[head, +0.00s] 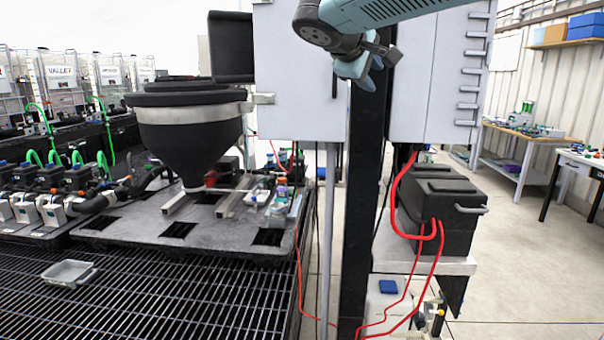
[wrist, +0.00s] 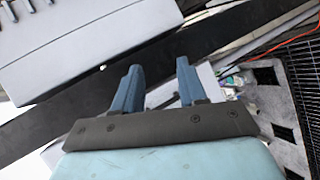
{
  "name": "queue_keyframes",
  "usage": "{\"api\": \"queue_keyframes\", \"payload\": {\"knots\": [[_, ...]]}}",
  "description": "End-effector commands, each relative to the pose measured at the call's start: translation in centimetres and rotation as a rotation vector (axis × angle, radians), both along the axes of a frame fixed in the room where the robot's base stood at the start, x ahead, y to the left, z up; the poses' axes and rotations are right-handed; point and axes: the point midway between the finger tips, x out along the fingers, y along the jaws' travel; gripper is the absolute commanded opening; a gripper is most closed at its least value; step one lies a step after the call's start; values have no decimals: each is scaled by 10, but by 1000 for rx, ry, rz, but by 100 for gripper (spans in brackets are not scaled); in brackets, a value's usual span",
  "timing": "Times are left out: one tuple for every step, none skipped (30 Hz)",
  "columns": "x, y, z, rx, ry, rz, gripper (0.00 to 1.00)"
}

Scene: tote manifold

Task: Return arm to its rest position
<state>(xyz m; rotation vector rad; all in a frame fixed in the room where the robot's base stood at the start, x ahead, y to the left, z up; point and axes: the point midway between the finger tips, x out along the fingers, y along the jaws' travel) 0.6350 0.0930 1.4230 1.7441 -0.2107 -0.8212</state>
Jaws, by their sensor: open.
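My gripper (head: 367,76) is at the top middle of the head view, raised in front of the black post and the grey cabinets. In the wrist view its two blue fingers (wrist: 158,88) are apart, with nothing between them. My teal arm comes in from the top right of the head view.
A black post (head: 366,200) stands behind my gripper, with a grey cabinet (head: 300,90) at left and another cabinet (head: 432,75) at right. A black hopper (head: 190,140) stands over a grey pallet (head: 130,218). A small grey tray (head: 68,274) lies on the black grating. Red cables (head: 398,210) hang by a black box (head: 445,235).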

Motion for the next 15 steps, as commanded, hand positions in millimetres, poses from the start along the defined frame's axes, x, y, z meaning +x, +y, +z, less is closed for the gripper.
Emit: {"api": "queue_keyframes", "payload": {"knots": [[-18, -20, -17, 60, 30, -32, 42], [-27, -29, -28, 98, 49, -48, 42], [-40, -41, -42, 151, 72, -71, 42], [-50, -49, -53, 192, 88, -88, 42], [-61, -57, -64, 234, 102, -105, 42], [-75, -65, -78, 290, 122, -129, 42], [-85, -71, -89, 332, 133, -146, 42], [-96, -77, -99, 377, 145, -165, 42], [-110, -83, -113, 436, 158, -189, 42], [-121, -87, -124, 482, 167, -207, 42], [-131, -91, -134, 527, 174, -226, 42], [-145, -95, -148, 590, 183, -252, 42], [-156, -97, -158, 637, 187, -271, 42], [-166, -99, -168, 685, 190, -290, 42], [-179, -100, -181, 747, 194, -315, 42]]}}
